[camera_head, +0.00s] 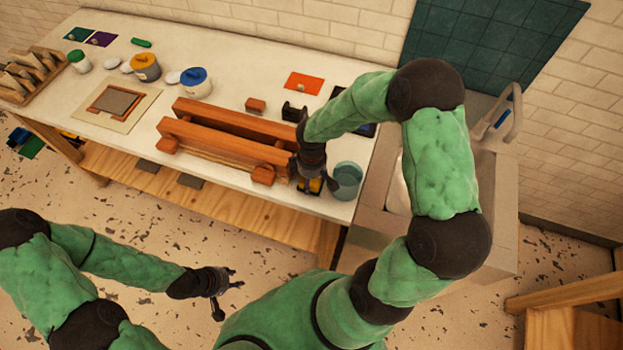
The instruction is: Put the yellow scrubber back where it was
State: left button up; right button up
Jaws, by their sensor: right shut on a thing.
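The yellow scrubber (315,186) is small and partly hidden under my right gripper (310,182), beside the grey-green cup near the front right of the white bench. My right gripper points down and is shut on the scrubber. I cannot tell whether the scrubber touches the bench top. My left gripper (228,282) hangs in front of the bench over the floor, away from all objects, with its fingers apart and nothing between them.
The grey-green cup (347,181) stands just right of my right gripper. A long wooden press or rack (225,140) lies close on its left. Pots, a framed screen (115,102) and coloured cards fill the left and back. A sink (398,190) adjoins the bench at right.

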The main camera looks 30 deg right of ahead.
jog(key=shift+f, duration=0.1)
jog(key=o, duration=1.1)
jog(key=shift+r, duration=0.2)
notch_tip(320, 180, up, 12)
jog(key=shift+f+p, duration=0.1)
jog(key=shift+p, duration=0.9)
jog(key=shift+s, duration=0.1)
